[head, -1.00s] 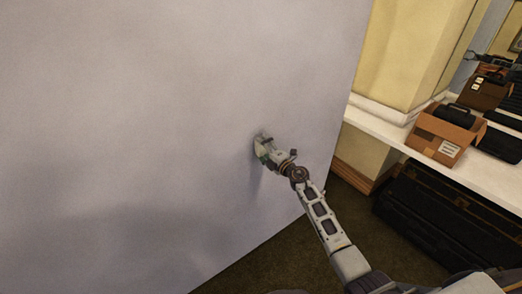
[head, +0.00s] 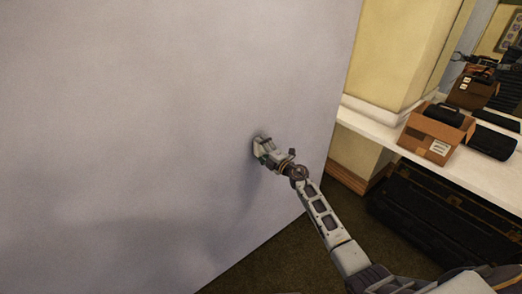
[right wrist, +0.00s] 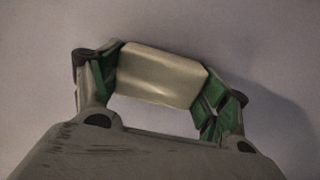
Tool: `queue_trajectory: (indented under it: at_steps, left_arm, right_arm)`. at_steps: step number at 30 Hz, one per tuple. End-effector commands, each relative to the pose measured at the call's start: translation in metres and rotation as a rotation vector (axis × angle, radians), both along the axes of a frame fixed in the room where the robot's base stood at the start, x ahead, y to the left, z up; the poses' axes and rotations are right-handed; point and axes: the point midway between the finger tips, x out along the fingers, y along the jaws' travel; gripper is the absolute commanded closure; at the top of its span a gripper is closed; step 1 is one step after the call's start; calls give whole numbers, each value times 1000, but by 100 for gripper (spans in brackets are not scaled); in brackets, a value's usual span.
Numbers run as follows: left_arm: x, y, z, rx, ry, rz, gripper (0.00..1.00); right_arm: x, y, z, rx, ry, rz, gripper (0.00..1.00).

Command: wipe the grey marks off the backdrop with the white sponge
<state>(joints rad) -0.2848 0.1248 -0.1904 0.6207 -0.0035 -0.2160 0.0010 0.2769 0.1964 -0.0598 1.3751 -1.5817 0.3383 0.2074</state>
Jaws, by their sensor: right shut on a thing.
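The backdrop (head: 130,110) is a large pale grey-lilac upright panel that fills the left and middle of the head view. My right gripper (head: 262,149) is at its surface, towards the panel's right edge. In the right wrist view my right gripper (right wrist: 160,85) has its green-padded fingers shut on the white sponge (right wrist: 160,76), which lies against or very close to the backdrop (right wrist: 270,45). I cannot make out the sponge clearly in the head view. No distinct grey marks can be told from shading on the panel. My left gripper is not in view.
A white shelf (head: 385,128) on the right holds an open cardboard box (head: 432,135) and a black cylinder (head: 491,141). A black case (head: 425,200) stands below it. Dark carpet (head: 270,262) shows beneath the panel's right edge.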

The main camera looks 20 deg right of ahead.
Motion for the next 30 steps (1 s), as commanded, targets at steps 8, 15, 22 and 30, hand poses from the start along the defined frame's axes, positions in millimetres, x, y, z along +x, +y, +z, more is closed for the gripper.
queue_trajectory:
  at_steps: [8, 15, 22, 30]
  left_arm:
    - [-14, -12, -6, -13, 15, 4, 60]
    - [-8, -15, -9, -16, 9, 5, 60]
    - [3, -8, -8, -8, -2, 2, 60]
    - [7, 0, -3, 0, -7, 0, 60]
  right_arm:
    - [7, -16, 0, -2, -2, -4, 44]
    - [12, -27, 1, -1, -3, -6, 44]
    - [14, -30, 2, -1, -4, -8, 44]
    - [12, -31, 4, -1, -4, -10, 44]
